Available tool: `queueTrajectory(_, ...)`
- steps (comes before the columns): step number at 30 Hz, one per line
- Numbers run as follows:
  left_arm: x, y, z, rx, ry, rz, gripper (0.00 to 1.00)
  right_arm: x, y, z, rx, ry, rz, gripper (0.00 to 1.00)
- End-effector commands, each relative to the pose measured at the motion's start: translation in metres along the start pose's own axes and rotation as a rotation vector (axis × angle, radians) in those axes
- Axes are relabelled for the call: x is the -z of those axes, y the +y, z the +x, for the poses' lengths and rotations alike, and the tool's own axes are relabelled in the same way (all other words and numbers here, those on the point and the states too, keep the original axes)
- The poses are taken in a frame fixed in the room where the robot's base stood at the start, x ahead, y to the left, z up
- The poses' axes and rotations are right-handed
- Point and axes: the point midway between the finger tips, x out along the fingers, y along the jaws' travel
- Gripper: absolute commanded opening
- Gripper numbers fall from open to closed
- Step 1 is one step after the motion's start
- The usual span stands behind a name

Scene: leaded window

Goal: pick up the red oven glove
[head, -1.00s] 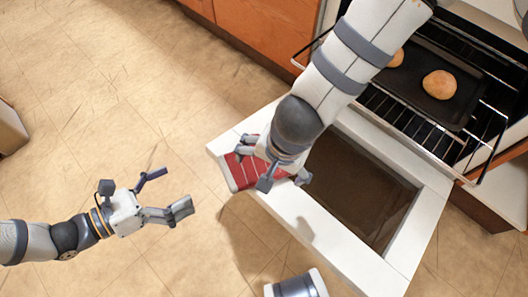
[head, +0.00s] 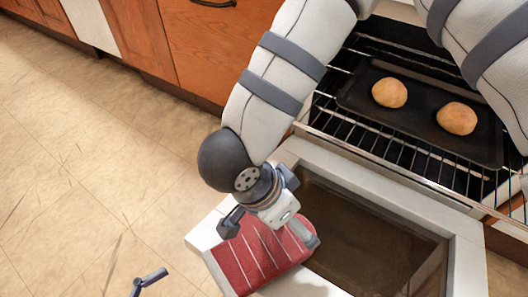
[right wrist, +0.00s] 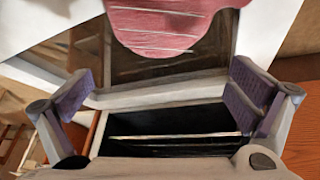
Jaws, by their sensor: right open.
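The red oven glove (head: 250,262), with pale stripes, lies on the left corner of the lowered oven door (head: 203,236). My right gripper (head: 270,232) is open above the glove's upper part, its fingers spread to either side and nothing held. Whether it touches the glove I cannot tell. In the right wrist view the glove (right wrist: 165,28) shows at the top, beyond and between the open fingers (right wrist: 165,85). Of my left gripper (head: 148,281), only a finger shows at the bottom edge of the head view; the rest is out of frame.
The oven (head: 365,135) stands open, with a wire rack and a dark baking tray (head: 425,112) carrying two buns (head: 389,92). Wooden cabinets (head: 215,50) line the back. The tiled floor (head: 80,165) at the left is clear.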

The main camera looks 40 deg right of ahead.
Motion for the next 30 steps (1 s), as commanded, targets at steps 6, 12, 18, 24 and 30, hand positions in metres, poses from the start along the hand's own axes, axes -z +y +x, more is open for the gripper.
queueTrajectory(6, 0.000, -0.001, 0.044, 0.002, -0.001, 0.000, 1.00, 0.000, 0.001, 0.044, -0.004, 0.000, 0.001, 1.00)
queueTrajectory(12, 0.001, 0.000, 0.072, 0.000, 0.001, 0.000, 1.00, 0.000, 0.000, 0.072, -0.001, -0.001, -0.001, 1.00)
queueTrajectory(18, 0.001, 0.000, 0.081, -0.001, 0.002, 0.000, 1.00, 0.000, 0.000, 0.082, 0.000, -0.001, 0.000, 1.00)
queueTrajectory(24, 0.001, 0.000, 0.081, -0.001, 0.002, 0.000, 1.00, 0.000, 0.000, 0.082, 0.001, -0.001, -0.001, 1.00)
queueTrajectory(30, 0.001, 0.000, 0.081, -0.001, 0.002, 0.000, 0.65, 0.000, 0.000, 0.082, 0.001, -0.001, -0.001, 0.65)
